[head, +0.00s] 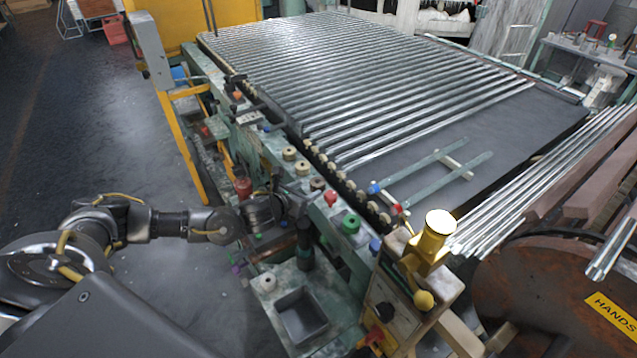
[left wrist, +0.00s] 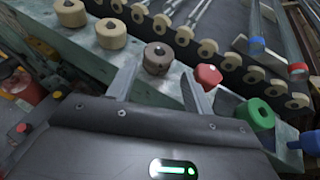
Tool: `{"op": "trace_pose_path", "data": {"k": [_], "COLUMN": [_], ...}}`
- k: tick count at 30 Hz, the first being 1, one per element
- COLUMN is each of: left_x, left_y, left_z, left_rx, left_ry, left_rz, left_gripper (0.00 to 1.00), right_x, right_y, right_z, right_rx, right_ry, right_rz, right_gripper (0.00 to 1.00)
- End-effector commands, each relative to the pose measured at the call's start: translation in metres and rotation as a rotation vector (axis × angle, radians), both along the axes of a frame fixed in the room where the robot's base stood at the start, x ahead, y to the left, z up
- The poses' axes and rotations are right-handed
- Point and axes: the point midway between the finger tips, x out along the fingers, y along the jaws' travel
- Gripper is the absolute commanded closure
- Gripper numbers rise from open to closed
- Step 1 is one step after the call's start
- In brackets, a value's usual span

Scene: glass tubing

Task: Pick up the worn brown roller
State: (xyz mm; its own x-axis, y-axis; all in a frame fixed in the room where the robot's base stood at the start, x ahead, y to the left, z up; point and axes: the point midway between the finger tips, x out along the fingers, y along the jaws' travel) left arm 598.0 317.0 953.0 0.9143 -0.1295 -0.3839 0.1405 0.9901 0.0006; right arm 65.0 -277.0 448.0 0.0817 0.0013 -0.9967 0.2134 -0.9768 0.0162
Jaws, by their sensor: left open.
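The worn brown roller (left wrist: 158,57) stands on the pale green rail in the left wrist view, dark brown-grey with a small hole on top. In the head view the brown roller (head: 317,183) sits between a beige roller and the red one. My left gripper (left wrist: 160,86) is open. Its two fingers point toward the brown roller, one on each side in the picture, with nothing held between them. In the head view my left gripper (head: 296,205) is beside the rail, partly dark and hard to make out. My right gripper does not show.
On the rail stand beige rollers (left wrist: 111,33), a red roller (left wrist: 208,75) and a green roller (left wrist: 254,114). A row of small beige wheels (left wrist: 207,47) runs behind. A bed of glass tubes (head: 400,85) lies beyond. A yellow-topped fixture (head: 432,240) stands at the right.

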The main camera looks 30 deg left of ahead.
Motion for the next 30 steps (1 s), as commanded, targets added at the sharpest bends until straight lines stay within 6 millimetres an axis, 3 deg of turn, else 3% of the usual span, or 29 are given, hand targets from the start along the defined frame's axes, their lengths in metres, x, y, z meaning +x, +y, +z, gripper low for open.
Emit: {"op": "trace_pose_path", "data": {"k": [5, 12, 18, 26, 30], "left_x": [0.002, 0.027, 0.044, 0.047, 0.047], "left_y": [0.000, -0.002, -0.004, -0.004, -0.004], "left_z": [-0.001, -0.009, -0.020, -0.023, -0.023], "left_rx": [0.000, 0.001, 0.001, 0.000, 0.000], "left_ry": [0.001, 0.001, 0.002, 0.002, 0.001], "left_rz": [0.001, 0.002, 0.003, 0.002, 0.002], "left_gripper": [0.49, 0.49, 0.49, 0.49, 0.63], "right_x": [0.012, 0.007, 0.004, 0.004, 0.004], "right_y": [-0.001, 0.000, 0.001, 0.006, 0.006], "right_z": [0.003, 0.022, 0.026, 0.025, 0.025], "right_rx": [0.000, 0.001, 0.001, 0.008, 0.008], "right_ry": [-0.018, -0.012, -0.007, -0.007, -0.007], "right_rz": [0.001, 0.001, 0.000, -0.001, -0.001], "right_gripper": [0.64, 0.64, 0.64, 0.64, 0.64]}}
